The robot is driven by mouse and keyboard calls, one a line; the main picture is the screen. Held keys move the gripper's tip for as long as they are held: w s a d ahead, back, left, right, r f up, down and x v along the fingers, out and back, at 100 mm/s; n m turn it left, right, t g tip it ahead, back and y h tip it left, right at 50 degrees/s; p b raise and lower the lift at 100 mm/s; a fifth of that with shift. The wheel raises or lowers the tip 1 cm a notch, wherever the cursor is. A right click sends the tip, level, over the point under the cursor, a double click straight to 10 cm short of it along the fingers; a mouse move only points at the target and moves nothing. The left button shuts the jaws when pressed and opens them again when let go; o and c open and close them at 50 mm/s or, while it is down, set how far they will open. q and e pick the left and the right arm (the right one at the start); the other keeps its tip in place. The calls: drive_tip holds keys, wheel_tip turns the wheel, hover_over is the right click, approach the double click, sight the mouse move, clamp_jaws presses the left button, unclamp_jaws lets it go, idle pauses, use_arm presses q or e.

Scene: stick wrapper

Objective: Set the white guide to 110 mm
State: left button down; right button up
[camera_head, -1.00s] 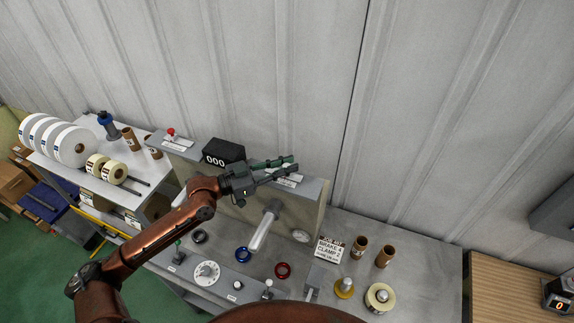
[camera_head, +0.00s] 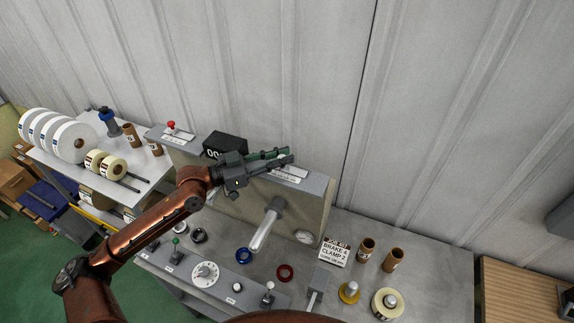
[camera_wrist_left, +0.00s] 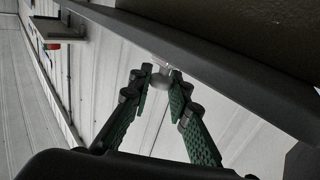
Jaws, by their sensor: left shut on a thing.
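The machine's upright grey panel (camera_head: 318,200) has a white scale plate (camera_head: 291,172) at the right of its top edge. My left gripper (camera_head: 279,157) lies over that plate, with its green-padded fingers pointing right. In the left wrist view, a pale round white knob (camera_wrist_left: 160,77), seemingly the white guide, sits between the fingertips (camera_wrist_left: 159,85), which are shut on it. In the head view the fingers hide this knob, and the scale reading is too small to tell. My right gripper is not in view.
A red knob (camera_head: 171,126) on another scale plate is at the panel's left end. A black counter box (camera_head: 225,143) stands close behind my left gripper. A pale roller (camera_head: 266,228) sticks out below. Dials, rings and levers cover the front bench.

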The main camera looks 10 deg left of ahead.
use_arm(q)
drive_tip(key=shift+a, duration=0.2)
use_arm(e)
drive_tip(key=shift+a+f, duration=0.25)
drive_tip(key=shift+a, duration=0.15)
use_arm(q)
drive_tip(key=c, duration=1.8)
unclamp_jaws()
drive_tip(key=shift+c, duration=0.2)
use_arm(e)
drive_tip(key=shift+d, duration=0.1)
use_arm(q)
drive_tip(key=v, duration=1.2)
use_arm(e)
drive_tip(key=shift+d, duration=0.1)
use_arm(q)
drive_tip(key=shift+d, duration=0.1)
